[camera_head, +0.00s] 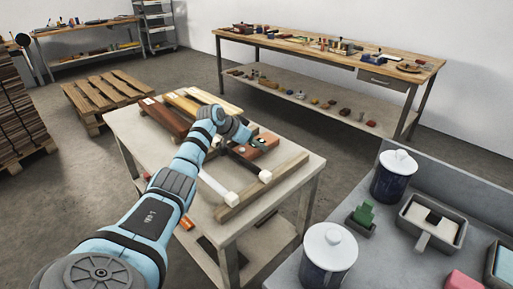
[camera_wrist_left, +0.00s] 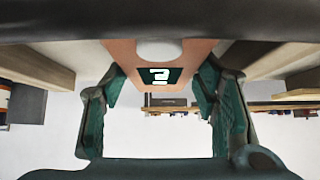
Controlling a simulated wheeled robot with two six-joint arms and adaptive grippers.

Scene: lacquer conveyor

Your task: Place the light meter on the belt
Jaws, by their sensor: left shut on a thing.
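The light meter (camera_wrist_left: 160,75) is an orange-brown block with a dark display and a pale round dome. In the left wrist view it sits between the two fingers of my left gripper (camera_wrist_left: 162,82), which is shut on it. In the head view, the orange-brown block (camera_head: 265,142) shows just right of my left gripper (camera_head: 243,138), over the pale table (camera_head: 150,143). I cannot tell whether its underside touches the table. I cannot make out a belt for certain in either view. My right gripper is not in view.
Brown and yellow blocks (camera_head: 187,103), white-tipped pieces (camera_head: 232,199) and a wooden bar (camera_head: 262,188) lie on the pale table. A grey surface (camera_head: 395,240) at right holds lidded dark jars (camera_head: 392,178), a grey tray (camera_head: 458,232) and a green block (camera_head: 363,214). A long workbench (camera_head: 300,50) stands behind.

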